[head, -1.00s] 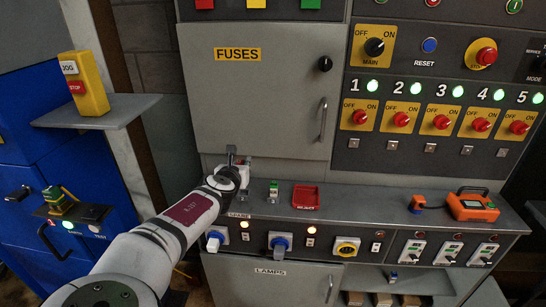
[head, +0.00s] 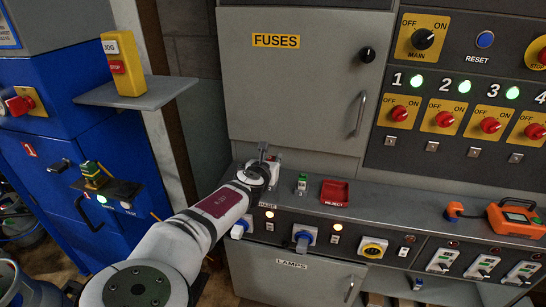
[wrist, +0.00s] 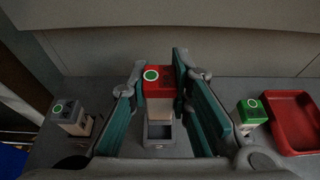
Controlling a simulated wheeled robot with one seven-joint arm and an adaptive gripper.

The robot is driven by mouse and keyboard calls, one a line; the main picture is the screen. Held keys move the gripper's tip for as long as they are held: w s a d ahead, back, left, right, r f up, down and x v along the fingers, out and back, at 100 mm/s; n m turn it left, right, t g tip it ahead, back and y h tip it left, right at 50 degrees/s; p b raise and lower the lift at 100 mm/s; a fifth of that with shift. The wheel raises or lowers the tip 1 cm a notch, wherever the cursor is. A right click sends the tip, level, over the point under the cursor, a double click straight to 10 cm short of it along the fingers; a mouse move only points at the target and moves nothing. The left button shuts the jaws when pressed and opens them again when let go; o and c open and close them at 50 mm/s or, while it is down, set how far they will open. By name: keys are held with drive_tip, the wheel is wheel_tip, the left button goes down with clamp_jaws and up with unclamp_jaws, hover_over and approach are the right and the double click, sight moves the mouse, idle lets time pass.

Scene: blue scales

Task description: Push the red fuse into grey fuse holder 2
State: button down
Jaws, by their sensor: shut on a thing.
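The red fuse (wrist: 158,84) has a red cap with a green ring and a pale body. It stands between the teal finger pads of my gripper (wrist: 160,105) in the wrist view, and my gripper is shut on it. A grey open holder (wrist: 158,132) shows just below the fuse; I cannot tell whether the fuse is seated in it or apart. In the head view my gripper (head: 266,160) is over the ledge's left part and largely hides the fuse. No holder numbered 2 can be made out, and the FUSES cabinet door (head: 300,95) is shut.
A grey-capped fuse (wrist: 70,114) stands left of my gripper and a green-capped fuse (wrist: 250,112) right. A red reject tray (head: 335,192) lies farther right on the ledge (head: 390,212). An orange device (head: 513,216) sits at the ledge's right. A yellow jog box (head: 123,64) stands on a side shelf.

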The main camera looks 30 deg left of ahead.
sight(272, 157)
drive_tip(key=shift+f+b, duration=0.45)
drive_tip(key=shift+f, duration=0.8)
drive_tip(key=shift+f+b, duration=0.3)
drive_tip(key=shift+f, duration=0.95)
idle(1.4)
drive_tip(key=c, duration=1.4)
unclamp_jaws()
drive_tip(key=shift+r, duration=0.1)
wheel_tip(272, 157, up, 10)
drive_tip(key=shift+f, duration=0.1)
